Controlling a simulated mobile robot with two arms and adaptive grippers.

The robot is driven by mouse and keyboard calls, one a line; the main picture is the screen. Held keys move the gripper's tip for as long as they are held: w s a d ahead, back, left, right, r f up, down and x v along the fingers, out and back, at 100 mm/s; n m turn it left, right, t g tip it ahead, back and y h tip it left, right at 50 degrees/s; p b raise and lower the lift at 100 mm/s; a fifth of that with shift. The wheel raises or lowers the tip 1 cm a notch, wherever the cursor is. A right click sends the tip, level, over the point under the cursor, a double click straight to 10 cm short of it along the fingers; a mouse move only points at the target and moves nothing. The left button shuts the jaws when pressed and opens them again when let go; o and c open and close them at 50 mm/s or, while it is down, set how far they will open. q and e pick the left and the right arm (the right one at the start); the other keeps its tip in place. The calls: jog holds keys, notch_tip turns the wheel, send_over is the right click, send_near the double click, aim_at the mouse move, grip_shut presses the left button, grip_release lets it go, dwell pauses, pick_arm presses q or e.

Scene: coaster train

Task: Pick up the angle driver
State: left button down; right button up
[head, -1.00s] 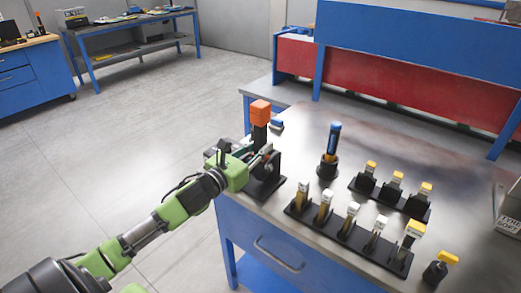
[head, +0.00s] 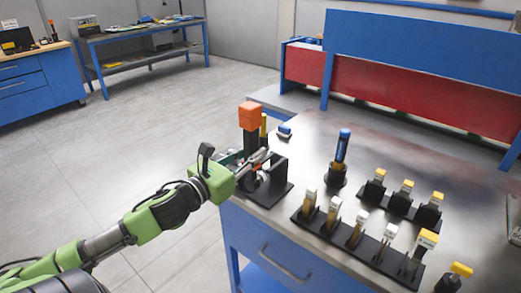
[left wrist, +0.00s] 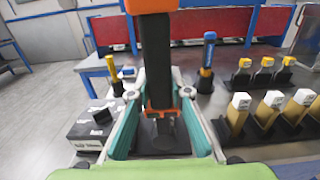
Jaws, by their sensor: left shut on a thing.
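The angle driver has an orange block-shaped head (head: 250,116) on a black body, and stands roughly upright at the left edge of the workbench. My left gripper (head: 256,163) is shut on its black body, below the orange part. In the left wrist view the driver's black shaft (left wrist: 159,75) runs down between my two fingers, with orange at its top and lower down. A black holder (head: 272,190) stands on the bench beside the gripper. The driver's lower end is mostly hidden by the fingers, so I cannot tell its clearance. My right gripper is not in view.
A blue-topped tool (head: 341,150) stands in a round black base to the right. Black racks (head: 345,243) hold several white- and yellow-topped tools. A yellow-topped tool (left wrist: 114,75) and a printed box (left wrist: 88,132) are left of the gripper. Open floor lies left of the bench.

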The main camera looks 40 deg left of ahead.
pick_arm(q)
jog(key=s, duration=1.1)
jog(key=shift+a+r, duration=0.25)
jog(key=shift+a, duration=0.1)
